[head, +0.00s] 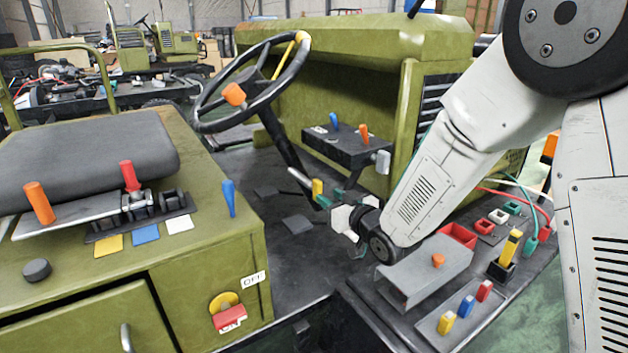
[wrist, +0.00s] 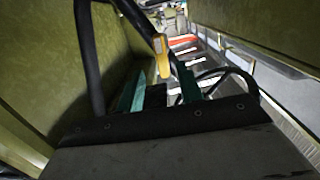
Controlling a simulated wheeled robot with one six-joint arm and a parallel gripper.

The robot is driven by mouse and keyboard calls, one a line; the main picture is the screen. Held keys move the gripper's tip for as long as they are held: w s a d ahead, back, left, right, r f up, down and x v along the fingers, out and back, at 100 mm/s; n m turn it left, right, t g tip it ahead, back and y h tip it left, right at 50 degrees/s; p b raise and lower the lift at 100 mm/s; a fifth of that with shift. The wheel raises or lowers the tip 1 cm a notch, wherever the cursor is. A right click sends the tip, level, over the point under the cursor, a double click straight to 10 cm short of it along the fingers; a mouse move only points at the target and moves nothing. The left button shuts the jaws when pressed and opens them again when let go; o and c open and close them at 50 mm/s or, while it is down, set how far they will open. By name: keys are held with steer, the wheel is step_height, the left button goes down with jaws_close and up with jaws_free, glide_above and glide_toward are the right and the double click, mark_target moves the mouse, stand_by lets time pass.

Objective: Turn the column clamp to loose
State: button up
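A small yellow lever (head: 318,187), which looks like the column clamp's handle, stands low on the dark steering column (head: 288,140). In the wrist view the yellow handle (wrist: 162,58) hangs at the gap between my fingertips, closer to the right finger. My gripper (head: 333,199) is low beside the column, just right of the lever. Its teal fingers (wrist: 160,82) stand apart with a gap wider than the handle. I cannot tell whether the right finger touches it. The clamp's pivot and any loose mark are not readable.
The steering wheel (head: 252,85) with an orange knob (head: 233,94) is above left. A dark box (head: 350,147) with blue and orange levers sits just above my gripper. A grey panel (head: 425,272) lies below my arm. The floor left of the column is open.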

mark_target(314, 180)
steer(key=shift+a+r+t+y, duration=0.15)
steer(key=shift+r+t+y, duration=0.2)
steer(key=shift+r, duration=0.25)
steer(key=shift+w+a+r, duration=0.15)
steer(key=shift+w+r, duration=0.1)
steer(key=x, duration=0.7)
steer(key=shift+w+a, duration=0.1)
jaws_close()
